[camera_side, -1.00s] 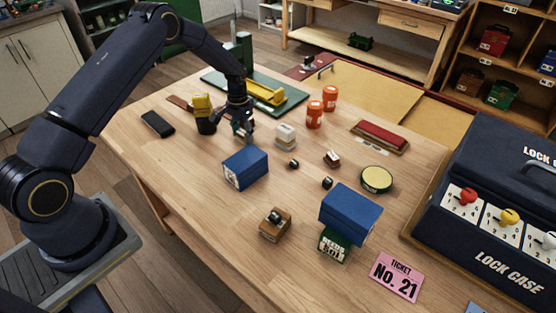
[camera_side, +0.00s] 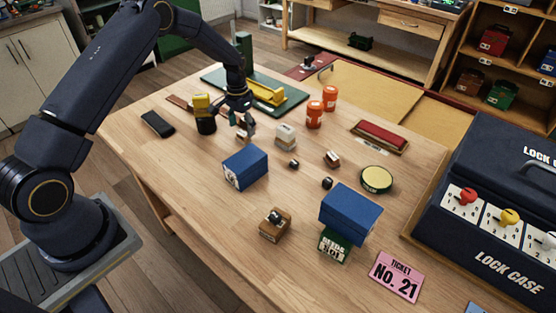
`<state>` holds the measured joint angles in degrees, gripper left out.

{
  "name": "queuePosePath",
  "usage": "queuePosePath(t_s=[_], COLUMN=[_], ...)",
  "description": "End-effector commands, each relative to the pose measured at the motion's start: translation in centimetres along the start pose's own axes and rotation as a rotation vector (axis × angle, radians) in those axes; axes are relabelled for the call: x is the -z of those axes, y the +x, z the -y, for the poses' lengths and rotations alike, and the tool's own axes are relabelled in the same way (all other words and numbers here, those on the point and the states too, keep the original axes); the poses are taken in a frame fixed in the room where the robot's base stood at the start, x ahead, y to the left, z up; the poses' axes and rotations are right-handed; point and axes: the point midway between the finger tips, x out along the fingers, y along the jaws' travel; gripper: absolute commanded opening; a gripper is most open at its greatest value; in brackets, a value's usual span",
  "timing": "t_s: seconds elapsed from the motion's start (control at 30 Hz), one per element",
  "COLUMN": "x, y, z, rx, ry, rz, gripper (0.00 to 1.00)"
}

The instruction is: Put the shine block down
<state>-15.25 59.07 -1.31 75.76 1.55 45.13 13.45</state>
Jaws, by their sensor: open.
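A small pale-and-brown block, which I take to be the shine block (camera_side: 242,138), sits on the wooden table just behind the left blue box. It is small in the picture, so its markings cannot be read. My gripper (camera_side: 242,124) is open just above it, with its fingers pointing down. The fingers partly cover the block, and I cannot tell whether they still touch it.
A yellow-and-black cup-like object (camera_side: 204,115) stands close left of my gripper. Two orange jars (camera_side: 314,114) stand farther right. A green board (camera_side: 285,101) lies behind.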

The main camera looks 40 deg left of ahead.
Motion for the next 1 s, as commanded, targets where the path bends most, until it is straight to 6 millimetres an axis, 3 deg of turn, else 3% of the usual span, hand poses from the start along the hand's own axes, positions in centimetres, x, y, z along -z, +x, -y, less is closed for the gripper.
queuePosePath(t_s=[0.2, 0.53, 0.67, 0.8, 0.9, 1.0], x=[0.1, -0.2, -1.4, -5.5, -9.8, -14.6], y=[-5.2, -9.9, -14.8, -22.4, -26.9, -30.0], z=[0.0, -0.3, -1.9, -4.9, -7.1, -9.1], rx=[0.001, 0.002, 0.015, 0.032, 0.038, 0.038], ry=[0.0, 0.001, 0.006, 0.008, 0.007, 0.007], rz=[-0.003, -0.009, -0.056, -0.141, -0.208, -0.275], gripper=[0.76, 0.76, 0.76, 0.76, 0.76, 0.76])
